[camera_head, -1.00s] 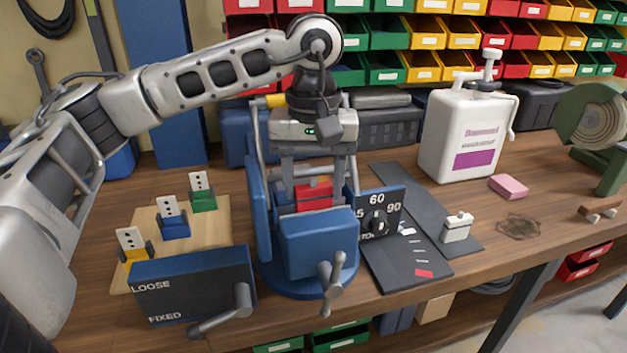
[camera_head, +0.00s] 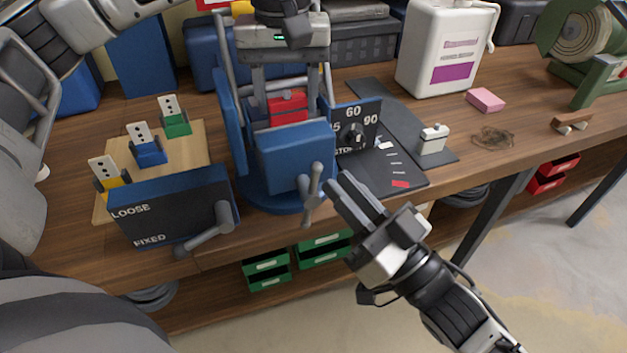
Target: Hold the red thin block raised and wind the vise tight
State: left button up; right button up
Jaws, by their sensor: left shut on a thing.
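The blue vise (camera_head: 292,157) stands on the bench, with its grey crank handle (camera_head: 313,193) at the front. The red thin block (camera_head: 287,106) shows between the vise jaws, its lower part hidden behind the front jaw. My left gripper (camera_head: 287,95) reaches down from above and is shut on the block, one finger at each side. My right gripper (camera_head: 340,182) is just right of the crank handle, apart from it, with its fingers pointing up and left. Its two fingers look close together, and whether they are open is unclear.
A LOOSE/FIXED box with a lever (camera_head: 170,208) stands left of the vise. Behind it a wooden board (camera_head: 190,148) bears socket blocks. A dial panel (camera_head: 357,130) and dark mat (camera_head: 390,175) lie right. A white jug (camera_head: 440,50) stands farther back.

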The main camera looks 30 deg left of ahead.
jog(key=n+g, duration=0.3)
jog(key=g, duration=0.1)
jog(key=n+g+h, duration=0.4)
jog(key=n+g, duration=0.1)
jog(key=g, duration=0.3)
send_near(314, 191)
jog(key=x, duration=1)
jog(key=shift+w+a+r, duration=0.2)
jog(key=shift+w+r, duration=0.05)
jog(key=shift+w, duration=0.05)
grip_shut()
